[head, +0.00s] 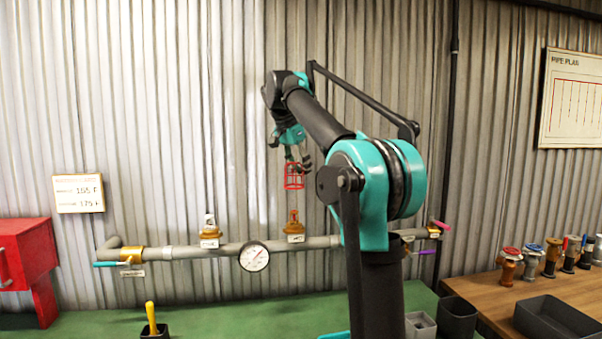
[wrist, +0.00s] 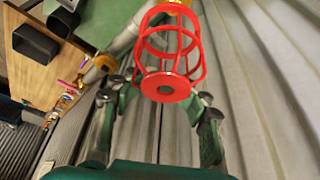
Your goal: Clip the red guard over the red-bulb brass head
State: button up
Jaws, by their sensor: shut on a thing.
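The red guard (head: 293,176) is a wire cage. My gripper (head: 294,157) is shut on its upper end and holds it in the air above the pipe. In the wrist view the guard (wrist: 166,88) sits between the two fingertips (wrist: 166,95), its flat ring end toward the camera. The brass head with a red bulb (head: 295,225) stands upright on the pipe, just below the guard, with a gap between them in the head view. In the wrist view a small brass part (wrist: 178,3) shows beyond the guard's far end, mostly hidden.
Another brass head (head: 210,232) with a pale top stands left on the grey pipe (head: 185,251). A round gauge (head: 254,257) hangs between the heads. A red cabinet (head: 25,262) is at left. Several fittings (head: 509,265) and a dark tray (head: 556,320) are on the right table.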

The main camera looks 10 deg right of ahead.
aim_at(300, 184)
jog(key=shift+w, duration=0.3)
jog(key=shift+f, duration=2.75)
jog(key=shift+f, duration=3.9)
jog(key=o, duration=1.4)
jog(key=shift+c, duration=0.2)
jog(key=shift+r, duration=0.1)
jog(key=v, duration=1.2)
